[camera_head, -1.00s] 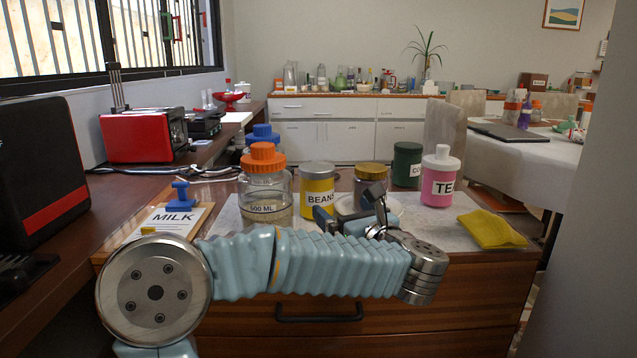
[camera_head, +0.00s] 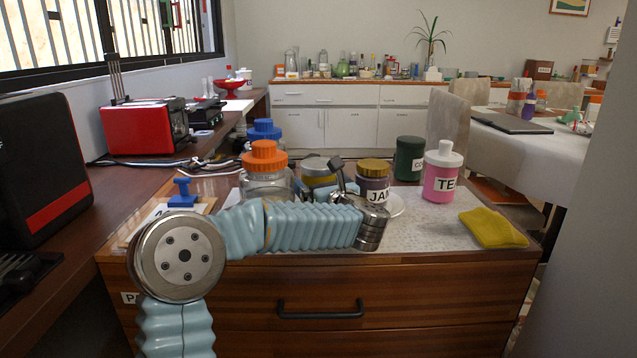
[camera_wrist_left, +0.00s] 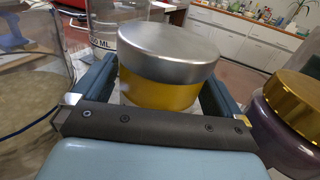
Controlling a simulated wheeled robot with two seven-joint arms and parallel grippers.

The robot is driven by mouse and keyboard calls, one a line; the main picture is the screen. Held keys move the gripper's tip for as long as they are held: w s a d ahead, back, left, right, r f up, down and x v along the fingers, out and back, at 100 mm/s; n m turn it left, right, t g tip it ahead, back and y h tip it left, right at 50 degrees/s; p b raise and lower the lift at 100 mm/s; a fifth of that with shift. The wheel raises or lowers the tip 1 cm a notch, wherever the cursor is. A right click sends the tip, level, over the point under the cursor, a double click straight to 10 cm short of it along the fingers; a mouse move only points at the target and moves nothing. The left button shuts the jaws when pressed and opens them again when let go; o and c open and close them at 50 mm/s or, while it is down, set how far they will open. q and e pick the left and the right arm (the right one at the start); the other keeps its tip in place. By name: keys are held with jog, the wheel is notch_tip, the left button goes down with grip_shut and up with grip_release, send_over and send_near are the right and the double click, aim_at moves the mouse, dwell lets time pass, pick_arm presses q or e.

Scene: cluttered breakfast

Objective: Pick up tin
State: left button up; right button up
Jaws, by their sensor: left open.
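The yellow tin (camera_head: 320,192) with a flat silver lid stands on the pale mat (camera_head: 430,225), partly hidden by my left arm in the head view. In the wrist view the tin (camera_wrist_left: 160,93) is upright between the fingers of my left gripper (camera_wrist_left: 158,80), one on each side. The gripper is open; I cannot tell whether either finger touches the tin. My right gripper is not in view.
A purple jam jar (camera_head: 373,184) with a gold lid stands close on the right. A glass jar (camera_head: 265,185) with an orange lid is on the left. A green canister (camera_head: 408,158), pink tea bottle (camera_head: 441,175) and yellow cloth (camera_head: 493,228) are farther right.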

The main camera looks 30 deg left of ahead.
aim_at(318, 168)
pick_arm(q)
jog(key=shift+w+a, duration=0.15)
jog(key=shift+a, duration=0.05)
jog(key=c, duration=1)
jog(key=shift+r, duration=0.15)
jog(key=shift+r, duration=0.3)
notch_tip(318, 168, up, 2)
jog(key=shift+r, duration=0.2)
jog(key=s+d+r, duration=0.3)
jog(key=s+d+r+b, duration=0.1)
jog(key=s+d+r, duration=0.2)
jog(key=s, duration=0.1)
jog(key=s+d+r, duration=0.3)
jog(key=shift+s+r+b, duration=0.3)
jog(key=shift+s+r, duration=0.05)
jog(key=shift+s, duration=0.05)
